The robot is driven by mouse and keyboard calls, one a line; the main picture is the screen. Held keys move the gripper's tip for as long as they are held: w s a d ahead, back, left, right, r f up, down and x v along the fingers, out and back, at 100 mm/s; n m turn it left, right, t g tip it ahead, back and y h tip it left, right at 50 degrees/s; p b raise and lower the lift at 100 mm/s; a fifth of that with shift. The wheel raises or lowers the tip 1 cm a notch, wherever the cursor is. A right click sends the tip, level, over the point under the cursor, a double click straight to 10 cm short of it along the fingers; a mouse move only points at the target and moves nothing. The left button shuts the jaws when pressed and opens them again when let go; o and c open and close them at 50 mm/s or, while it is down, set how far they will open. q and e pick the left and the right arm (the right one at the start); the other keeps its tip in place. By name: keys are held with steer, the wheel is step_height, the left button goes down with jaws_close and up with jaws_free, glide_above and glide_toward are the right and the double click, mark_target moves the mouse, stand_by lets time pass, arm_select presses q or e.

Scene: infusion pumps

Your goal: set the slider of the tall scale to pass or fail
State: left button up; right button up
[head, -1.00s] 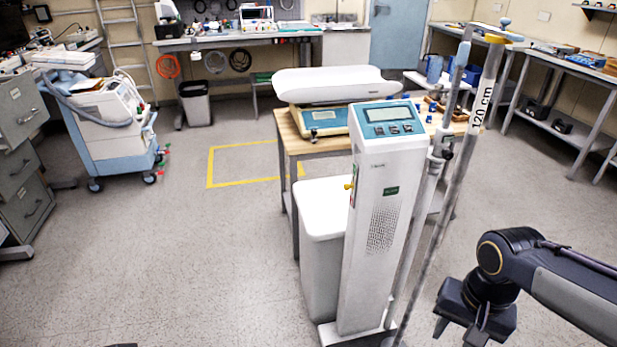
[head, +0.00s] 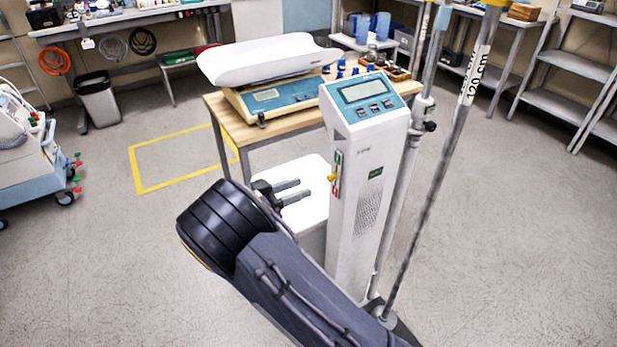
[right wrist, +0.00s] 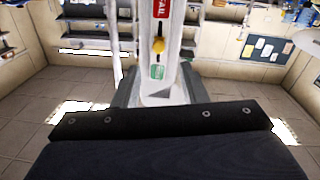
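The tall scale (head: 352,215) is a white column with a blue-edged display head. On its left side is a slider with a yellow knob (head: 332,177), a green label above it and a red one below. The right wrist view looks upside down and shows the knob (right wrist: 158,45) between the red FAIL label (right wrist: 161,9) and the green label (right wrist: 157,72). My right gripper (head: 304,188) is just left of the knob, its two fingers apart and pointing at the slider side. It looks empty and clear of the knob. My left gripper is out of view.
A wooden table (head: 250,129) behind the column bears a baby scale (head: 268,62). A white bin (head: 305,172) stands left of the column, behind my right gripper. A slanted pole marked 120 cm (head: 455,140) stands to the right.

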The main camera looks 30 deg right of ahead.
mark_target(328, 179)
steer(key=d, duration=0.7)
steer(key=shift+p, duration=0.35)
jaws_close()
